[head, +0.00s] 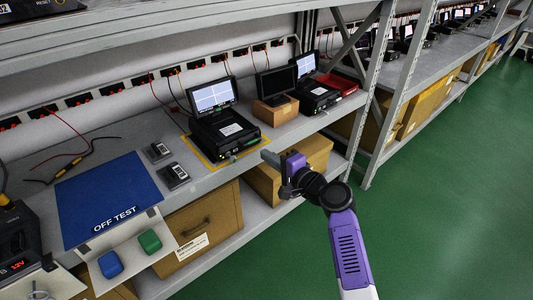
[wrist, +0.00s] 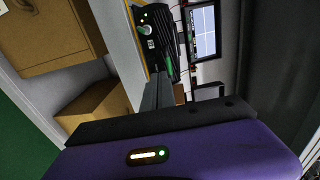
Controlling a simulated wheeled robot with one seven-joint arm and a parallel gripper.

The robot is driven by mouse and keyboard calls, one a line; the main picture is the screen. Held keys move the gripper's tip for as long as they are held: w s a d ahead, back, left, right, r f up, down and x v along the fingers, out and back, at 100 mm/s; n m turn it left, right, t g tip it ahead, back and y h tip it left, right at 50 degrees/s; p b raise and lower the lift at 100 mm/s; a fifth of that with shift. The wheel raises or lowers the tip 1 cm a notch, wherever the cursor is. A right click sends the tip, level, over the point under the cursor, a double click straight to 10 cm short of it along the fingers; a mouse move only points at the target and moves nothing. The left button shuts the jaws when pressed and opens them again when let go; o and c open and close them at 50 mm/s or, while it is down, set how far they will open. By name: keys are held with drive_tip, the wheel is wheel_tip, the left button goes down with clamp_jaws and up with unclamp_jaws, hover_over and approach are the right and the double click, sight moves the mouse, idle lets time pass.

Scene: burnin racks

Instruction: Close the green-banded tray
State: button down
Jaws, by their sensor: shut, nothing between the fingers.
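A black device (head: 225,130) with a lit screen (head: 213,96) stands on the shelf inside a yellow outline. Its front faces the aisle and carries a small green part (head: 233,157); the wrist view shows the device (wrist: 155,35) with a green strip (wrist: 168,66) on its front. This may be the tray's green band; I cannot tell how far any tray stands out. My gripper (head: 268,156) is in front of the device, to its right, by the shelf edge. Its fingers (wrist: 158,92) are shut and empty, close to the green strip; contact is unclear.
A blue OFF TEST mat (head: 108,198), two small handheld units (head: 158,151) and a second monitor (head: 277,84) on a cardboard box share the shelf. Cardboard boxes (head: 203,222) fill the lower shelf. A rack post (head: 370,90) stands right. The green floor (head: 440,200) is clear.

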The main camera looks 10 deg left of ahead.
drive_tip(key=s+d+r+t+h+p, duration=0.1)
drive_tip(key=s+d+r+t+h, duration=0.1)
drive_tip(key=d, duration=0.4)
drive_tip(key=s+d+r+t+h+p, duration=0.1)
drive_tip(key=s+d+r+t+p, duration=0.1)
drive_tip(key=d, duration=0.5)
drive_tip(key=s+d+f+n+t+h, duration=0.1)
drive_tip(key=s+d+f+h, duration=0.15)
drive_tip(key=s+d, duration=0.4)
drive_tip(key=s+d+f+n+t+h, duration=0.2)
drive_tip(key=s+d+h, duration=0.25)
drive_tip(key=s, duration=0.25)
drive_tip(key=s+d+r+n+g+h, duration=0.15)
drive_tip(key=s+d, duration=0.25)
drive_tip(key=s, duration=1.4)
drive_tip(key=s+d+r+n+g+h, duration=0.1)
drive_tip(key=s+d+n, duration=0.25)
drive_tip(key=s, duration=1.55)
wheel_tip(320, 180, up, 19)
drive_tip(key=p, duration=1.8)
drive_tip(key=shift+d+r+p, duration=0.2)
drive_tip(key=shift+d+p, duration=0.1)
drive_tip(key=shift+p, duration=0.05)
